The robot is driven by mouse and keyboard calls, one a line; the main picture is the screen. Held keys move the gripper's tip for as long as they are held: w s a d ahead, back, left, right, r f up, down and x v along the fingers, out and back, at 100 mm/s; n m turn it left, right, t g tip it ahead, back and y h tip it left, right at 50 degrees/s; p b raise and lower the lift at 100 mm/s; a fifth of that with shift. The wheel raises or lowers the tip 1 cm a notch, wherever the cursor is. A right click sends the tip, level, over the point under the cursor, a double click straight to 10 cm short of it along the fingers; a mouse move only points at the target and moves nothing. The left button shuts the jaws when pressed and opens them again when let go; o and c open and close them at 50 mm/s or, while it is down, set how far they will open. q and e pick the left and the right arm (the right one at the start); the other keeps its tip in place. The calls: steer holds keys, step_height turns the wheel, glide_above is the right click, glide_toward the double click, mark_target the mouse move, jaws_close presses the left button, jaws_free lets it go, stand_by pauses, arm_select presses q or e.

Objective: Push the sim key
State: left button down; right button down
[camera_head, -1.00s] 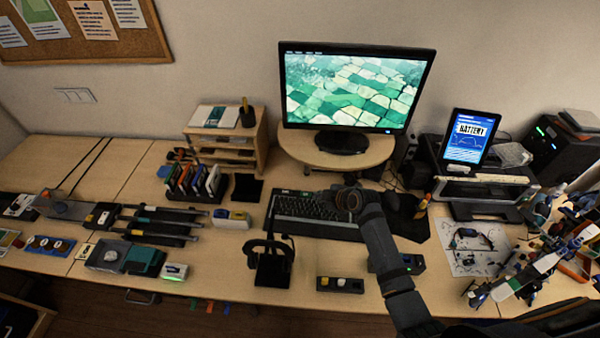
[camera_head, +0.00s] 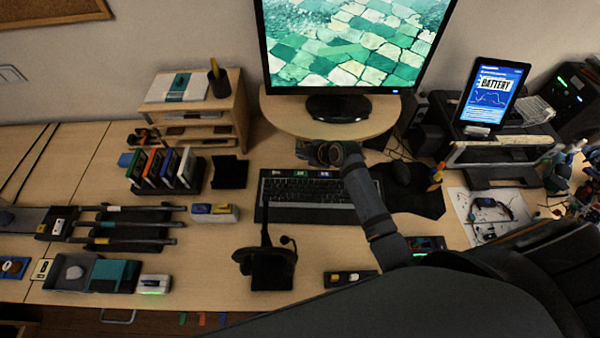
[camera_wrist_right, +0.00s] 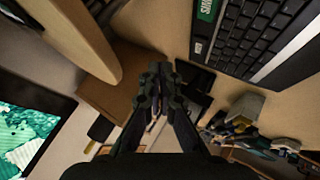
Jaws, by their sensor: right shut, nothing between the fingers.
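The black keyboard (camera_head: 310,205) lies on the desk in front of the monitor stand. Coloured labelled keys line its back edge. A green key (camera_head: 300,174) shows there in the head view. In the wrist view a green key (camera_wrist_right: 207,10), whose lettering seems to begin with SIM, is at the top edge, on the keyboard's near corner (camera_wrist_right: 250,40). My right gripper (camera_head: 306,151) is shut and empty, above the strip between keyboard and monitor stand. Its closed tips (camera_wrist_right: 160,72) appear left of and below the green key in the wrist view, apart from it. My left gripper is not in view.
The round-fronted monitor stand (camera_head: 285,118) is close behind my right gripper. A headset on a stand (camera_head: 268,265) is in front of the keyboard. A mouse (camera_head: 398,173) lies on a dark mat to the right. A button box (camera_head: 350,278) sits near the front edge.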

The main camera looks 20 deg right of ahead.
mark_target(302, 175)
steer(key=shift+f, duration=0.1)
step_height(302, 175, down, 8)
steer(key=b, duration=0.7)
steer(key=shift+f+b, duration=0.3)
steer(key=shift+b, duration=0.1)
steer(key=shift+f, duration=0.15)
stand_by(0.6)
steer(key=shift+f, duration=0.25)
steer(key=shift+f+b, duration=0.4)
steer(key=shift+b, duration=0.1)
stand_by(0.4)
steer(key=shift+r, duration=0.1)
steer(key=shift+r+p, duration=0.7)
steer(key=shift+p, duration=0.05)
